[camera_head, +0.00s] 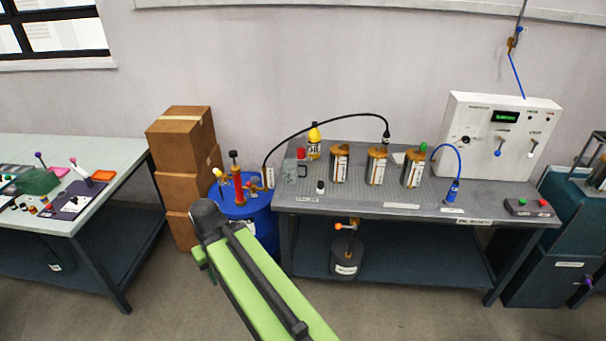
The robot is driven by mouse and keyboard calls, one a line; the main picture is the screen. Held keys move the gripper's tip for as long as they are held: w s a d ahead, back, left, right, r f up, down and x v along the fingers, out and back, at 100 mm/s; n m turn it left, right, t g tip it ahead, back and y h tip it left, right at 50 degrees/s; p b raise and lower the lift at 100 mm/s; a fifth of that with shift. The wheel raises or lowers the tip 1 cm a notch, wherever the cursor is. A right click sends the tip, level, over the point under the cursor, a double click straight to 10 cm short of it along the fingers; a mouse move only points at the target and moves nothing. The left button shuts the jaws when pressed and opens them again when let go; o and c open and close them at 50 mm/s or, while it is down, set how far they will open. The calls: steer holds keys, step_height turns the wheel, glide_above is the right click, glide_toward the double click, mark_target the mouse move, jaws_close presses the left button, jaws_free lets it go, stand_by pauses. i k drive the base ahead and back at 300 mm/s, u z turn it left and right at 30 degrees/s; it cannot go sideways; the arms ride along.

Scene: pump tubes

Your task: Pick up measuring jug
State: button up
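A small grey, see-through vessel (290,170) stands on the left end of the grey workbench (350,205); it looks like the measuring jug, but it is too small to make out any marks or spout. A red-topped item is right behind it, partly hidden. My green arm with a dark joint rises from the bottom middle, in front of the blue drum and below the vessel. My gripper is not in view.
A yellow-topped bottle (314,143) and several labelled canisters (376,166) stand to the right of the vessel. A small black-and-white container (320,187) is near the front edge. A blue drum (262,217) with a red pump (238,187) stands left of the bench. A black hose arches above.

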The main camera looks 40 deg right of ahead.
mark_target(290, 165)
steer(key=z, duration=0.95)
steer(key=i, duration=1)
steer(key=z, duration=1.75)
steer(key=k, duration=1.25)
steer(key=u, duration=1.2)
steer(key=i, duration=0.95)
